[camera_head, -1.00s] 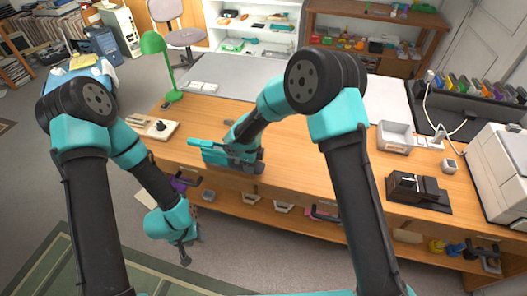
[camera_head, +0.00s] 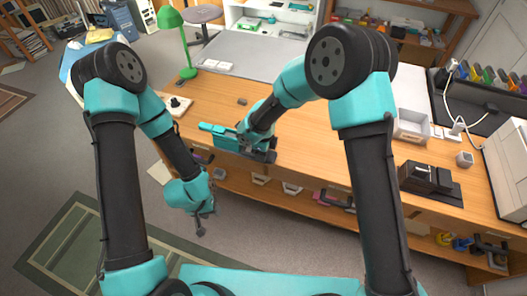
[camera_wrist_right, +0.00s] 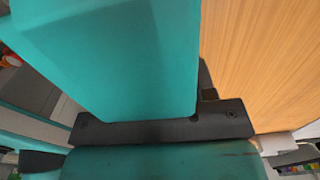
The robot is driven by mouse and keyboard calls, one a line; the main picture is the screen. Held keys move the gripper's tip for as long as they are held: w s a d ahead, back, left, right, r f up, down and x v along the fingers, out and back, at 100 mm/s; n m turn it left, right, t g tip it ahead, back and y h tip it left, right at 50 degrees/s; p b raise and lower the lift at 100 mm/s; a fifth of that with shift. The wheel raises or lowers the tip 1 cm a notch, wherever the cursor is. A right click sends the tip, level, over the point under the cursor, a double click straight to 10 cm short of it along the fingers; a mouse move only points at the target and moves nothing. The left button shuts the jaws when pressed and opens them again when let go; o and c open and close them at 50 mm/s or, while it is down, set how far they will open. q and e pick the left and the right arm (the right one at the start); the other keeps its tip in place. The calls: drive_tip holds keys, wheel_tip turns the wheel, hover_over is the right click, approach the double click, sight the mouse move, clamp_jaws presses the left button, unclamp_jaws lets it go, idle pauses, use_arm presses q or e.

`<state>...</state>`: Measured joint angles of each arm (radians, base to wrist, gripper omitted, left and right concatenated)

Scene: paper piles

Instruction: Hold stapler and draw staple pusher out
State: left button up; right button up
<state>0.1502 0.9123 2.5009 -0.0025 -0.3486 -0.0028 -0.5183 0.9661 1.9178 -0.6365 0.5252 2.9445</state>
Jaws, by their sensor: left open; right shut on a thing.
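A teal stapler (camera_head: 222,136) shows in the head view above the front edge of the wooden desk. My right gripper (camera_head: 258,150) is shut on it. In the right wrist view the stapler (camera_wrist_right: 125,55) is a large teal block against the dark jaws (camera_wrist_right: 165,124). The staple pusher cannot be made out in either view. My left gripper (camera_head: 201,222) is open and empty, hanging low in front of the desk, apart from the stapler and pointing down.
Shelves with small items lie below the desktop. The floor in front is open.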

drive_tip(key=w+f, duration=0.1)
drive_tip(key=w, duration=0.4)
drive_tip(key=w+a+f, duration=0.1)
drive_tip(key=w+f, duration=0.1)
drive_tip(key=w, duration=0.3)
drive_tip(key=w+f, duration=0.1)
drive_tip(key=w, duration=0.4)
drive_tip(key=shift+w+a+f, duration=0.2)
drive_tip(key=shift+w+f, duration=0.2)
drive_tip(key=shift+s+f, duration=0.1)
idle(0.7)
